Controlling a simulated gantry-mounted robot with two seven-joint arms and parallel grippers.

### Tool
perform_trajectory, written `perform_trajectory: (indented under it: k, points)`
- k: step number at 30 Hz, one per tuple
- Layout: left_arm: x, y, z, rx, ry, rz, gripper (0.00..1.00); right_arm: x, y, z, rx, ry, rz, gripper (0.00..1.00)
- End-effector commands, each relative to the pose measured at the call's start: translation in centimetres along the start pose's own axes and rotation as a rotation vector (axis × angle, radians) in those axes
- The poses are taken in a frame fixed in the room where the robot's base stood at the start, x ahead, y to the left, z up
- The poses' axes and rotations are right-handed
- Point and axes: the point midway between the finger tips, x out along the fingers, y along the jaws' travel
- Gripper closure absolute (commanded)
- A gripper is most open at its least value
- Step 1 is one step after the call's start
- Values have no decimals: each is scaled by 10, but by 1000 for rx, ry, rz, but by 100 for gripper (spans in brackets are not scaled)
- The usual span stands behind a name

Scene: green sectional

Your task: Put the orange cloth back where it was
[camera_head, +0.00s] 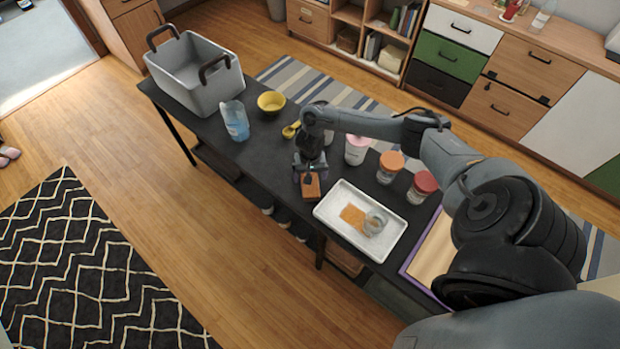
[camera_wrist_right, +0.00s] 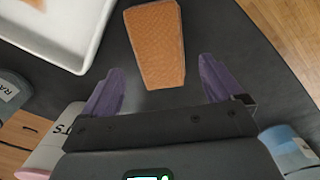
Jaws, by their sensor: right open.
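An orange textured cloth (camera_wrist_right: 155,42) lies on the dark tabletop (camera_wrist_right: 222,30), just beyond my right gripper (camera_wrist_right: 160,78). The gripper is open, with its two purple fingers apart. The cloth's near end is around the gap between the fingertips, and I cannot tell whether they touch it. In the head view the cloth (camera_head: 311,187) is at the table's near edge, just below my right gripper (camera_head: 309,170). A second flat orange-brown piece (camera_head: 352,215) lies in the white tray (camera_head: 331,222) beside a clear glass (camera_head: 374,221). My left gripper is not in view.
Jars with a pink (camera_head: 357,149), an orange (camera_head: 391,166) and a red lid (camera_head: 421,187) stand behind the tray. A blue pitcher (camera_head: 235,121), yellow bowl (camera_head: 271,102) and grey bin (camera_head: 190,82) are at the left. A purple-edged board (camera_head: 432,262) is at the right.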

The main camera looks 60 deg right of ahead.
Motion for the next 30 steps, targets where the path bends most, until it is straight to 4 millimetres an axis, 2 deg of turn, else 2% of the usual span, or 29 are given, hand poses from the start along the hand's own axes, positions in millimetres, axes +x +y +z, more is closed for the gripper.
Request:
perform_trajectory:
  k: [1, 6, 12, 16, 19, 23, 26, 27, 30]
  points:
    - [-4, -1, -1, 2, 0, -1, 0, -13, -1, -1, 0, 2, -2, 6]
    - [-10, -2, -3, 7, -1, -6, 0, -44, 0, -1, -1, 2, -2, 6]
    - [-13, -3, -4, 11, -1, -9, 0, -70, 0, 0, 0, 1, 0, 6]
    - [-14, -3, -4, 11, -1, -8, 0, -77, -3, 3, -17, 2, -6, 6]
    - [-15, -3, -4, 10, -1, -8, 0, -71, -17, 16, -96, 15, -31, 6]
    - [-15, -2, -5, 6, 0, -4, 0, -51, -56, 55, -310, 62, -109, 6]
    - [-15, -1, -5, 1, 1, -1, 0, -37, -96, 103, -527, 131, -199, 6]
    - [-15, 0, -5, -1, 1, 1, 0, -35, -112, 125, -611, 168, -236, 6]
    - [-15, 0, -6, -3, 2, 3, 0, -40, -143, 179, -794, 272, -313, 6]
